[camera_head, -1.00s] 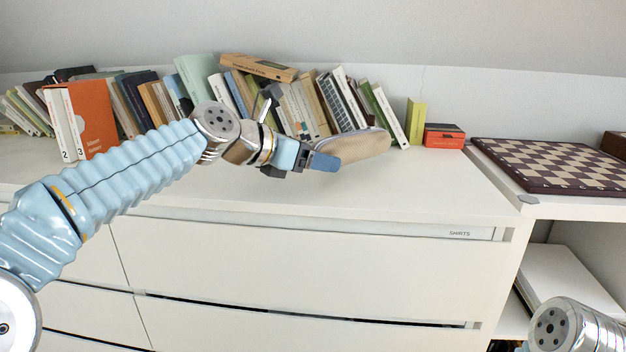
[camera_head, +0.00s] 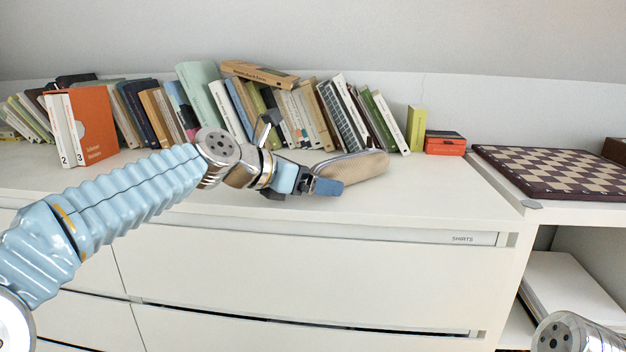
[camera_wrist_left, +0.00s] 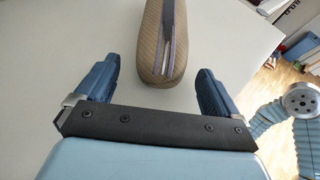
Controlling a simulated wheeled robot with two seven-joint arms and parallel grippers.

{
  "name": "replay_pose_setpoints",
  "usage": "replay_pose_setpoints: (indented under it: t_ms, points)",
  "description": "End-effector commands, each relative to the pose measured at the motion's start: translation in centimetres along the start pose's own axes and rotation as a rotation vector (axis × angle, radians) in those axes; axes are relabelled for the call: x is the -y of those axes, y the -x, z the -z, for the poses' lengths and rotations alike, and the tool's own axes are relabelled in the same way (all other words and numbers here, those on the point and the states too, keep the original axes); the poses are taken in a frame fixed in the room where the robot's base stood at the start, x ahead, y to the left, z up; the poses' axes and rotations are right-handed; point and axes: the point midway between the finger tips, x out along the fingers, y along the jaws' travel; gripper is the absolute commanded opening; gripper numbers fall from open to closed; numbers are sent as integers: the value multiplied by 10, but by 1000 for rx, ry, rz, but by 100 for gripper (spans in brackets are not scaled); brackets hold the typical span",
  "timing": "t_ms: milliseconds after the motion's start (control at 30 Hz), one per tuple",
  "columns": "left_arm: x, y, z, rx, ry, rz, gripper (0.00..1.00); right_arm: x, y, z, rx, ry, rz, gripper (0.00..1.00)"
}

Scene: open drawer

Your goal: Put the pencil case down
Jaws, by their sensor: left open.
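The tan pencil case (camera_head: 360,167) with a grey zipper appears to lie on the white dresser top (camera_head: 420,205), in front of the books. My left gripper (camera_head: 326,186) is at its near left end. In the left wrist view, the pencil case (camera_wrist_left: 163,45) points lengthwise away from me, and its near end lies between the spread blue fingers (camera_wrist_left: 157,82). There is a gap on both sides, so the gripper is open and not holding it. The right gripper is out of view; only part of my right arm shows at the bottom right.
A row of books (camera_head: 300,110) stands along the back, with a red-orange box (camera_head: 445,143) at its right end. A chessboard (camera_head: 555,172) lies on the right-hand unit. The dresser top right of the case is clear. The drawer labelled SHIRTS (camera_head: 350,262) looks shut.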

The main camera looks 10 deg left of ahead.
Motion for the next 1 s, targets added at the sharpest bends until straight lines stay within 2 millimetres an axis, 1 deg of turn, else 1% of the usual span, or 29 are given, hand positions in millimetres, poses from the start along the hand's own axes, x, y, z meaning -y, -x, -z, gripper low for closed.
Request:
replay_pose_setpoints:
  t_ms: [133,400,533,600,700,1000]
  points:
    - [-1,20,-1,2,0,-4,96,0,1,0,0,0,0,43]
    - [-1,82,-2,2,1,-5,96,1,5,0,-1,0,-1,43]
    - [0,104,-1,1,0,-3,96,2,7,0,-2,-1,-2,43]
    - [-1,112,0,0,1,-3,96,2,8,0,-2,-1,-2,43]
    - [0,118,0,0,0,-2,96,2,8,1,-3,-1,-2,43]
    - [0,119,0,0,0,-1,96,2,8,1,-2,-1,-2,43]
